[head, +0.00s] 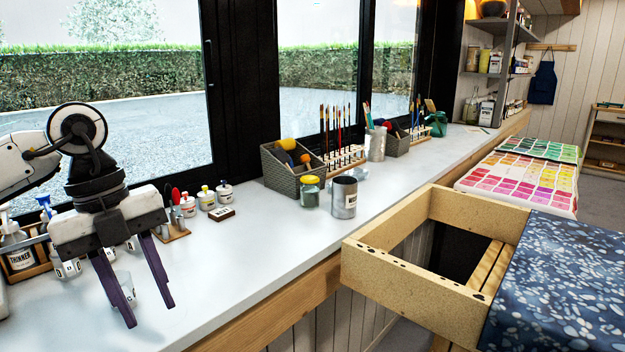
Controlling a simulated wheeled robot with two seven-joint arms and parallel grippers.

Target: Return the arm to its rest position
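My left arm comes in from the left in the head view. Its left gripper (143,300) hangs over the left part of the white counter (250,268), with its two dark fingers pointing down. My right gripper is not in view.
A tray of bottles (28,262) stands at the left by the window. Small paint jars (207,198), a metal can (344,197) and a grey basket (290,172) stand along the counter. A wooden frame (420,285) with blue speckled fabric (560,285) is at the right. The counter's front middle is clear.

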